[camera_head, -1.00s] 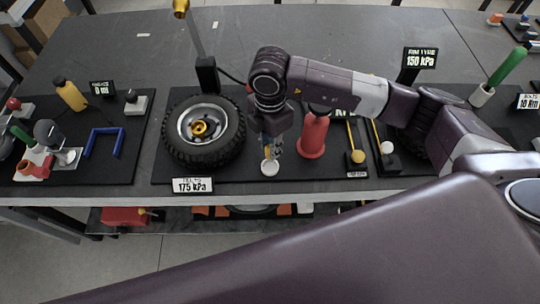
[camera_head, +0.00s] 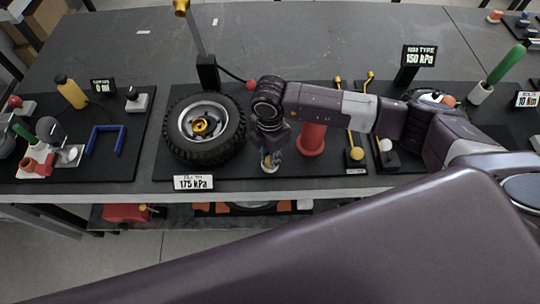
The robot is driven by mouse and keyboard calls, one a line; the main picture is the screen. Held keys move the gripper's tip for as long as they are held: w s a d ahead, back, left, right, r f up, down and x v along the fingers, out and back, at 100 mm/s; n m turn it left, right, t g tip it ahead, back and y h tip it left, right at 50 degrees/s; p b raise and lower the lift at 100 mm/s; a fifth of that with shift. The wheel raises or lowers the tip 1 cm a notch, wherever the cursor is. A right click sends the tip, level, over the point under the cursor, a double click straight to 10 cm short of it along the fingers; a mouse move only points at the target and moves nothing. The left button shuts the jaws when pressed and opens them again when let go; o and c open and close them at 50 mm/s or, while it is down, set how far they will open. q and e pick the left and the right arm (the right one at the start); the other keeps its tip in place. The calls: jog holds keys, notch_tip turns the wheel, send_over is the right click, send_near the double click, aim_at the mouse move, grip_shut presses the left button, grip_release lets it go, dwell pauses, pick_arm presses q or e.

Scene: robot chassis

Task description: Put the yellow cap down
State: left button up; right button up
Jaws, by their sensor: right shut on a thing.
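My right gripper (camera_head: 270,160) points down at the front edge of the black mat, just right of the tyre (camera_head: 180,145). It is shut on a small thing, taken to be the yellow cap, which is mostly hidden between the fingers. A small pale round dish (camera_head: 268,171) shows right under the fingertips; I cannot tell whether the cap touches it. The tyre lies flat with a silver rim and a gold hub centre. My left gripper is not in view.
A red cone-like stand (camera_head: 311,140) is close to the right of the gripper. Yellow-knobbed levers (camera_head: 354,154) stand farther right. A 175 kPa sign (camera_head: 193,183) is at the front edge. A blue frame (camera_head: 105,140) lies on the left mat.

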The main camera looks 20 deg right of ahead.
jog(key=o, duration=0.8)
jog(key=shift+f, duration=0.1)
jog(key=shift+c, duration=0.2)
jog(key=shift+w+r+p, duration=0.1)
jog(key=shift+r+p, duration=0.2)
jog(key=shift+r, duration=0.25)
notch_tip(320, 180, up, 12)
jog(key=b, duration=0.2)
jog(key=shift+f, duration=0.2)
